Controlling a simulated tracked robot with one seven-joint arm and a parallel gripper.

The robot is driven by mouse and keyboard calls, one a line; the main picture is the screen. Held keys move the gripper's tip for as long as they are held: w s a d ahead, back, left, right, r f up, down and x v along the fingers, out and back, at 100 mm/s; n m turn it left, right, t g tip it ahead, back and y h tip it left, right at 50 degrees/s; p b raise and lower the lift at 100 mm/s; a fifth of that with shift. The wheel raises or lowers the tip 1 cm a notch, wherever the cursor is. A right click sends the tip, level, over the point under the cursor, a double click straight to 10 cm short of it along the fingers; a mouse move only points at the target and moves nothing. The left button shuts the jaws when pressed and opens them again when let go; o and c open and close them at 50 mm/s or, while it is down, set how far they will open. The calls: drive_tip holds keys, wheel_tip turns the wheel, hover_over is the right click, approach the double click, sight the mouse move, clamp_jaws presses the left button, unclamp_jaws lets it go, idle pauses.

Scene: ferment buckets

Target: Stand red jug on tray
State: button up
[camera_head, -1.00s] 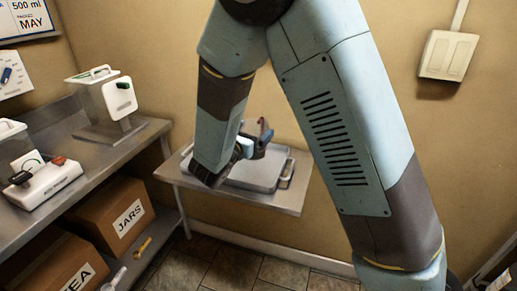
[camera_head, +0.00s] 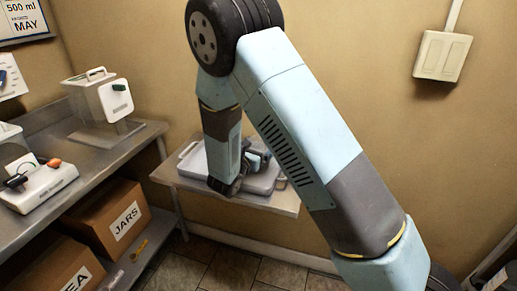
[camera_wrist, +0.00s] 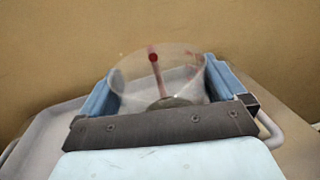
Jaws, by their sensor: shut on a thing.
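My gripper (camera_wrist: 163,84) is shut on a clear, see-through jug (camera_wrist: 187,62) with a red stripe and a red dot, which I take to be the red jug. One blue finger presses each side of it. The grey tray (camera_wrist: 38,138) shows behind and below it, with a tray handle at the right. In the head view the tray (camera_head: 262,188) lies on a small metal table, and my gripper (camera_head: 256,158) is low over it. My arm hides most of the jug there. I cannot tell whether the jug's base touches the tray.
The small table (camera_head: 215,197) stands against the wall, its front edge bare. A steel counter (camera_head: 95,160) on the left carries a clear-sided machine (camera_head: 100,98) and a white scale-like device (camera_head: 38,188). Cardboard boxes (camera_head: 110,217) sit below it.

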drive_tip(key=shift+f, duration=0.2)
drive_tip(key=o, duration=0.8)
drive_tip(key=shift+f, duration=0.1)
drive_tip(key=shift+c, duration=0.2)
